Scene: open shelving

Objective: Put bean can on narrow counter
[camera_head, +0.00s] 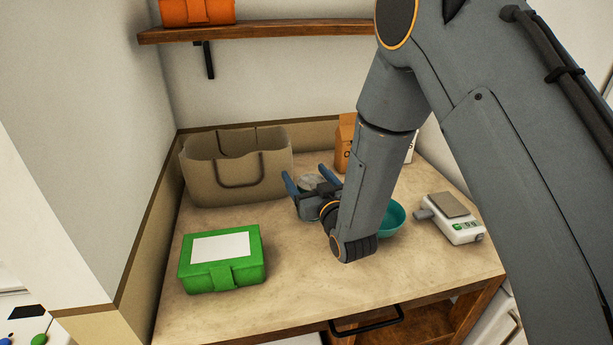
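The narrow counter (300,270) has a pale stone-like top with a wooden front edge. My gripper (305,172) is low over its middle, with two blue fingers spread apart, pointing toward the back. A pale grey rounded object (309,183) shows between or just behind the fingers. It may be the bean can, but it is mostly hidden by my gripper and no label shows. I cannot tell whether the fingers touch it or whether it rests on the counter.
A beige bag (236,178) stands back left and a green box (222,276) front left. A teal bowl (391,218) sits right, partly behind my arm, with a scale (452,230) farther right. An orange-brown package (345,143) stands behind. A shelf (270,32) is above. The front middle is clear.

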